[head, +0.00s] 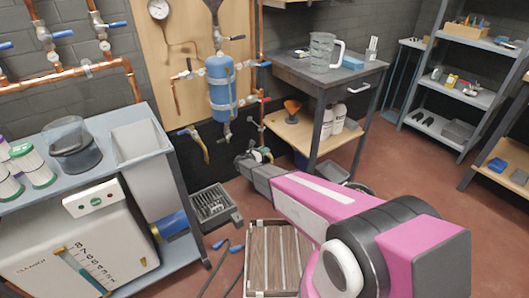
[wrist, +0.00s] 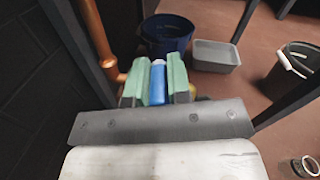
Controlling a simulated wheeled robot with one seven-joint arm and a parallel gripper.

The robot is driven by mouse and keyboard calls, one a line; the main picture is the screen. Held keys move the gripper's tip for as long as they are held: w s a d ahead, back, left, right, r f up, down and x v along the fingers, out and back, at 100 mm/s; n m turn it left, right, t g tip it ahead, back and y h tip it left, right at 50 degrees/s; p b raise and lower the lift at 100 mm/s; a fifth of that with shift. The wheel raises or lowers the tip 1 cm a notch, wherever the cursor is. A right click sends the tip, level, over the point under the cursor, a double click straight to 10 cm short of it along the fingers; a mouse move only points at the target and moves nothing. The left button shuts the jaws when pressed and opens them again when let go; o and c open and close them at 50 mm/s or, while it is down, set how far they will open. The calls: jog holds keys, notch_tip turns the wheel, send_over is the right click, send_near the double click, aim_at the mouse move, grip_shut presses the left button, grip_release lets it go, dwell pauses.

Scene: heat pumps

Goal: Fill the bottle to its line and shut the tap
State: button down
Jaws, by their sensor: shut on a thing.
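My gripper (head: 260,155) is low by the wall, left of the workbench legs. In the wrist view its green fingers (wrist: 156,82) are shut on a blue lever handle (wrist: 158,84), which looks like a tap's handle. A bit of yellow metal shows beside the fingers; the rest of the tap is hidden. Two white bottles (head: 338,122) stand on the workbench's lower shelf. I cannot make out a fill line or any flowing water.
A copper pipe (wrist: 98,38) runs close left of the fingers. A dark blue bucket (wrist: 166,34), a grey tub (wrist: 215,55) and a black bucket (wrist: 297,70) are on the floor beyond. A floor drain (head: 210,203) and a slatted crate (head: 276,260) lie nearby.

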jog(key=shift+w+a+m+g+h, duration=0.15)
jog(key=shift+m+g+h, duration=0.35)
jog(key=shift+g, duration=0.15)
jog(key=shift+w+a+m+g+h, duration=0.1)
jog(key=shift+w+m+g+h, duration=0.05)
jog(key=shift+m+g+h, duration=0.45)
jog(key=c, duration=1.1)
grip_release()
jog(key=v, duration=1)
jog(key=shift+s+a, duration=0.2)
jog(key=shift+a, duration=0.2)
